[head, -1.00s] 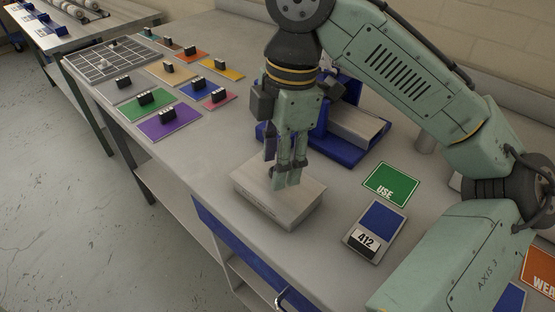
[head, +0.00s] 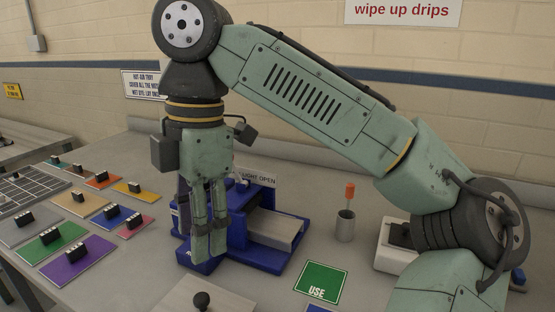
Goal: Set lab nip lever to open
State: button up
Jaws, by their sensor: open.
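The blue machine with a pale grey bed (head: 270,232), which looks like the lab nip, stands on the bench behind my gripper. A small sign (head: 258,178) at its back reads partly "...UGHT OPEN"; the rest is hidden. My gripper (head: 209,260) points straight down in front of the machine's left part, open and with nothing seen between its fingers. It hides much of that side, and I cannot make out the lever or its setting. Whether the fingertips touch the machine cannot be told.
Coloured cards with black blocks (head: 75,257) lie left.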

aim_at(235, 170)
jog(key=k, duration=0.95)
